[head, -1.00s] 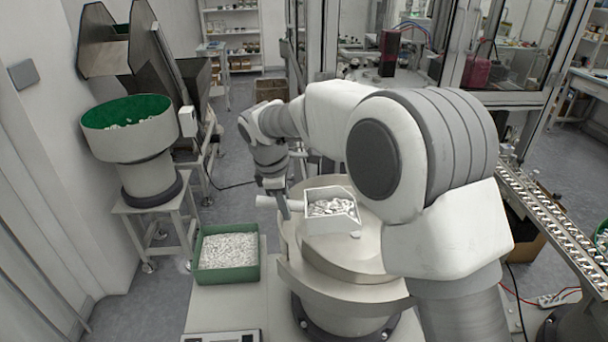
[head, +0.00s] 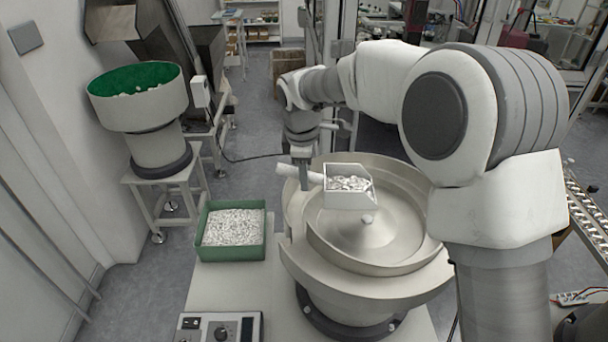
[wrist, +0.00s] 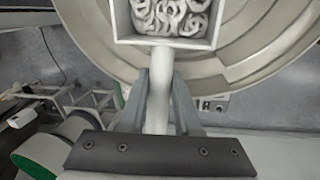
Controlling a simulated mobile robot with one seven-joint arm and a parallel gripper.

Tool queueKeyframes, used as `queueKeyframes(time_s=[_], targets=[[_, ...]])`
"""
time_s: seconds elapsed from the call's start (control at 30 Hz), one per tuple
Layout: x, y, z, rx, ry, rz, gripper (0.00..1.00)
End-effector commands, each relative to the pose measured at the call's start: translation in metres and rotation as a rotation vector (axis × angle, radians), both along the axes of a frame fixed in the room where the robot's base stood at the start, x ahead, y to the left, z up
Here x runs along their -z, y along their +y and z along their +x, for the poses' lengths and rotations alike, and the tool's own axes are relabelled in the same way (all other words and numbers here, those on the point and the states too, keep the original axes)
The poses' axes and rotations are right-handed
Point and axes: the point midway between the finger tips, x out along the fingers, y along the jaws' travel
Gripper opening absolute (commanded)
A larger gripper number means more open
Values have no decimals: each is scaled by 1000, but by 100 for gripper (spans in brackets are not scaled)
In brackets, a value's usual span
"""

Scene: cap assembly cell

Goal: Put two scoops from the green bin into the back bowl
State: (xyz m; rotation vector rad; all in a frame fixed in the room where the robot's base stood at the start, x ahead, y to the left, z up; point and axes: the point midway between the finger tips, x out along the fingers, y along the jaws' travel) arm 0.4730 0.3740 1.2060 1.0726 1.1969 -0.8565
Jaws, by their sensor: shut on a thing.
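My gripper (head: 304,184) is shut on the handle of a white scoop (head: 346,200), which the wrist view also shows (wrist: 168,42). The scoop is level and holds a heap of pale ring-like parts. It hangs above the steel bowl (head: 410,258) in the middle. A second bowl (head: 137,110), lined green and holding a few pale parts, stands farther back at the left on a stand. The green bin (head: 231,254), full of small white parts, sits on the table left of the steel bowl, apart from the scoop.
A control box (head: 217,327) sits at the table's front edge. A dark hopper chute (head: 165,45) rises behind the green-lined bowl. A conveyor (head: 590,215) runs at the right. Floor shows between the green-lined bowl's stand (head: 160,180) and the table (head: 235,285).

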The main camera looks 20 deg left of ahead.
Motion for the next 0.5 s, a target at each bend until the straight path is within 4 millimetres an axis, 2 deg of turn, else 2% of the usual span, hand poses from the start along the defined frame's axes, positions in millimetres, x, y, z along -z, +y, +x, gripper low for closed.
queueKeyframes(time_s=[0.03, 0.5], targets=[[-11, -7, 6, 11, 5, 44, 0], [-55, -31, 15, 10, 135, 390, 0]])
